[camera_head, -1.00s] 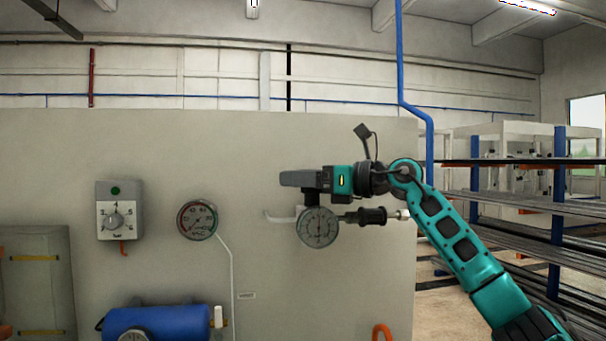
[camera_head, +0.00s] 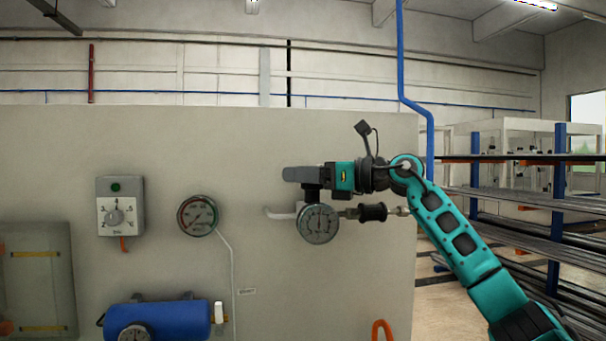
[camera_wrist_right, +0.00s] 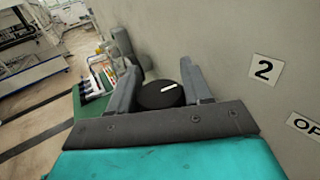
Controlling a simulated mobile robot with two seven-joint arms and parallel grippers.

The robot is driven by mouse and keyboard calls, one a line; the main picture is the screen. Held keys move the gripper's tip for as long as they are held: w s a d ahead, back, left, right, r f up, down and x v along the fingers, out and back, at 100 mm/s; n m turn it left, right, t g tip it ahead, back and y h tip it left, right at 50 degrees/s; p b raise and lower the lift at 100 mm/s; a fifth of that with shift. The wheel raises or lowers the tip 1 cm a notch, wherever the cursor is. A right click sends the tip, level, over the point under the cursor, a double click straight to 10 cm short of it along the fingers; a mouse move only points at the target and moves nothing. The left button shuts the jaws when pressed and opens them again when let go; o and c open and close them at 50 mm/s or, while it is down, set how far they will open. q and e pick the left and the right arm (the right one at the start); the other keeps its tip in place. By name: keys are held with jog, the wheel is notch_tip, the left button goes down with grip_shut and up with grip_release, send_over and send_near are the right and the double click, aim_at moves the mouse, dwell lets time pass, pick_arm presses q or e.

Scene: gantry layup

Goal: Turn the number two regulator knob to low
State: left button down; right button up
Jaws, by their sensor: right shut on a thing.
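The number two regulator knob (camera_wrist_right: 162,95) is a black disc with a white mark on its top in the right wrist view. The wall sign "2" (camera_wrist_right: 263,69) is to its right. In the head view, a dark part of the knob (camera_head: 311,193) shows above the round regulator gauge (camera_head: 318,224). My right gripper (camera_head: 292,174) is level above the gauge, in front of the grey panel. In the wrist view its fingers (camera_wrist_right: 156,84) stand on both sides of the knob and are shut on it. My left gripper is not in view.
The grey panel (camera_head: 250,150) stands behind the regulator. A control box (camera_head: 120,205) and a second gauge (camera_head: 198,216) are on it at left, above a blue tank (camera_head: 165,320). A sign reading "OP" (camera_wrist_right: 306,125) is cut off. Racks (camera_head: 520,200) stand at right.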

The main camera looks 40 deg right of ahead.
jog(key=shift+r+n+g+y, duration=0.1)
jog(key=shift+n+g+y, duration=0.75)
jog(key=shift+y, duration=0.25)
jog(key=n+g+y, duration=0.4)
jog(key=g, duration=0.1)
jog(key=shift+s+a, duration=0.3)
jog(key=shift+s+n+g+y, duration=0.1)
jog(key=shift+n+g+y, duration=0.5)
jog(key=shift+n+g, duration=0.05)
jog(key=o, duration=1)
jog(key=shift+f+t, duration=0.2)
jog(key=shift+t, duration=0.1)
